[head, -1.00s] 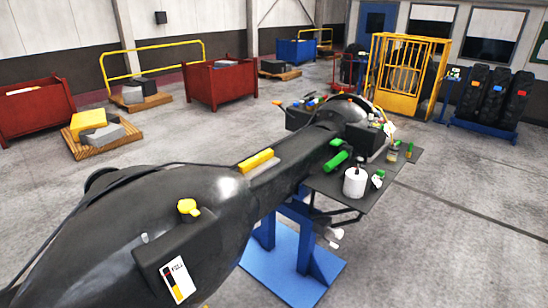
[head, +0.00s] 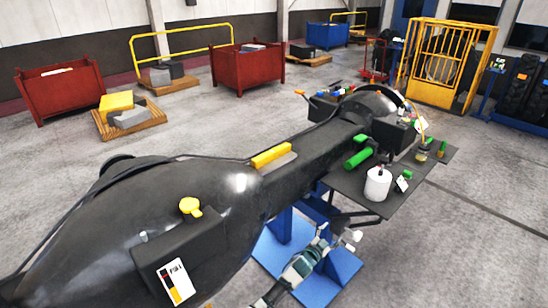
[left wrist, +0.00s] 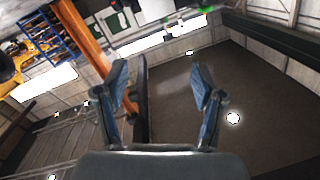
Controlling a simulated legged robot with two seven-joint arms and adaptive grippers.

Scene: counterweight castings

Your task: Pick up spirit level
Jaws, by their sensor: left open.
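A yellow bar (head: 271,155), which looks like the spirit level, lies lengthwise on the narrow arm of the large black casting (head: 140,200) in the head view. My left gripper (head: 323,238) is low in the head view, in front of the blue stand, below and to the right of the yellow bar and apart from it. The left wrist view shows its two blue-grey fingers (left wrist: 160,85) spread, with nothing between them. The yellow bar cannot be made out in the left wrist view. My right gripper does not show.
A dark side table (head: 345,190) beside the casting holds a white container (head: 378,184), a green cylinder (head: 357,158) and small items. The blue stand (head: 345,262) is close to my left arm. Red bins (head: 246,70) and a yellow cage (head: 443,65) stand farther back.

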